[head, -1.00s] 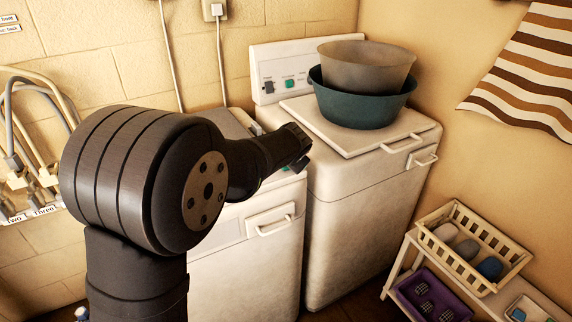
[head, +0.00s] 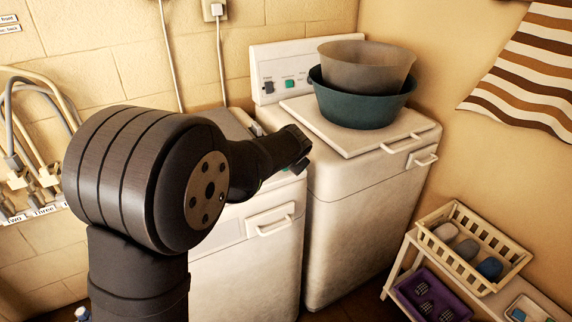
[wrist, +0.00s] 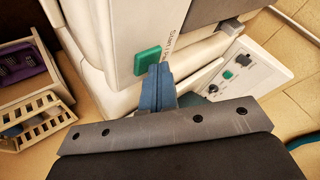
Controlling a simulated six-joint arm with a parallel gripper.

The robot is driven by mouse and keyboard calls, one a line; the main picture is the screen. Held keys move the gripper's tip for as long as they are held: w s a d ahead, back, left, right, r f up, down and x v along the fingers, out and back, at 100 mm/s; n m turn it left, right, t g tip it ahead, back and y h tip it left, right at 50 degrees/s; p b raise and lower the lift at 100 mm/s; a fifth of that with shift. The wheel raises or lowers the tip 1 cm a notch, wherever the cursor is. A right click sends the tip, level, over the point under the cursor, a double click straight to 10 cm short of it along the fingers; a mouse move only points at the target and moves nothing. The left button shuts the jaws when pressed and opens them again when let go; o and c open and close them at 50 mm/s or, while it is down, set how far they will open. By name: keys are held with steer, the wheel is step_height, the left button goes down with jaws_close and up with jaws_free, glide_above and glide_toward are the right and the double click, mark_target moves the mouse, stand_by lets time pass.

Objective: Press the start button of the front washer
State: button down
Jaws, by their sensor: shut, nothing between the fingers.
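The nearer washer (head: 245,262) stands at the left, its control panel mostly hidden behind my arm in the head view. In the wrist view its panel (wrist: 120,30) is close, with a green button (wrist: 147,60) beside printed lettering that seems to include START. My gripper (wrist: 158,70) is shut and empty. Its blue-grey fingertips are right at the lower edge of the green button; I cannot tell whether they touch it. In the head view my gripper (head: 298,165) is over the nearer washer's right side, beside the farther washer (head: 355,220).
The farther washer's panel (head: 300,70) has its own green button (head: 290,83). Two stacked basins (head: 365,105) sit on its lid. A shelf (head: 395,262) at the lower right holds a cream basket (head: 440,235) and a purple tray (head: 402,292). Hoses hang at the left wall.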

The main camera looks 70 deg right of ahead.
steer(key=shift+r, duration=0.85)
steer(key=shift+r, duration=0.1)
steer(key=shift+r, duration=2.45)
